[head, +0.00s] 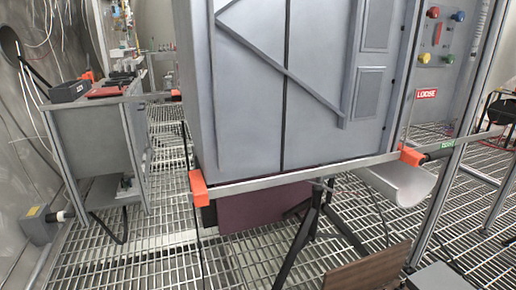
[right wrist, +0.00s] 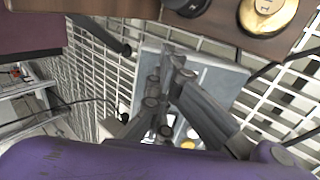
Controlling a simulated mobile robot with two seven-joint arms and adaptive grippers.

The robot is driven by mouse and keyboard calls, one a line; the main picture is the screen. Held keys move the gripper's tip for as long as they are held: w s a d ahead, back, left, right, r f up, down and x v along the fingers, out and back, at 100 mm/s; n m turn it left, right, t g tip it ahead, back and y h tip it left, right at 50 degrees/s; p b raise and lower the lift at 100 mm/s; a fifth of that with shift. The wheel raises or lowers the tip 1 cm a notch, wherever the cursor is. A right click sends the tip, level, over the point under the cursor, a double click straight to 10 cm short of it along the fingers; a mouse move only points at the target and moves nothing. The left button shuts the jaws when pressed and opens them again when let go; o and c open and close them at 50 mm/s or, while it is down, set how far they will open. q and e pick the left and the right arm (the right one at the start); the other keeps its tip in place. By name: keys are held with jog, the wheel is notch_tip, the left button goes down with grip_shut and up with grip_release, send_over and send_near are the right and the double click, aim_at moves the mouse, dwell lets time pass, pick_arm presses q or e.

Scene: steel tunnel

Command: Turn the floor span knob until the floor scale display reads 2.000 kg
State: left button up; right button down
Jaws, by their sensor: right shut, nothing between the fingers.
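In the right wrist view, my right gripper (right wrist: 167,80) is shut and empty, its dark grey fingers crossing in front of a pale grey plate (right wrist: 222,72) on the grating, which looks like the floor scale. A small pale box with a dark round part (right wrist: 124,117) sits left of the fingers, with a cable leading to it; it may be the span knob, but it is too small to be sure. The fingers look apart from it. A grey plate also shows at the bottom right of the head view (head: 438,278). I can read no display. My left gripper is in neither view.
A brown wooden board (head: 368,268) stands on the grating. A brass weight (right wrist: 266,14) and a dark weight (right wrist: 188,5) show at the top of the right wrist view. A large grey cabinet (head: 285,80), orange-cornered rail and black stand legs (head: 300,235) are ahead.

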jog(key=shift+w+a, duration=0.1)
jog(key=shift+a, duration=0.2)
jog(key=shift+s+f+p, duration=0.3)
jog(key=shift+s+p, duration=0.05)
jog(key=shift+p, duration=0.05)
jog(key=shift+s+f+p, duration=0.35)
jog(key=shift+s+f, duration=0.15)
jog(key=shift+s, duration=0.1)
jog(key=shift+d, duration=0.15)
jog(key=shift+d+f, duration=0.1)
jog(key=shift+d, duration=0.15)
jog(key=shift+s+d+r+p, duration=0.1)
jog(key=shift+d+r+p, duration=0.05)
jog(key=shift+r+p, duration=0.2)
jog(key=p+v, duration=0.4)
jog(key=v, duration=0.1)
jog(key=shift+s+d+p, duration=0.1)
jog(key=shift+d+p, duration=0.25)
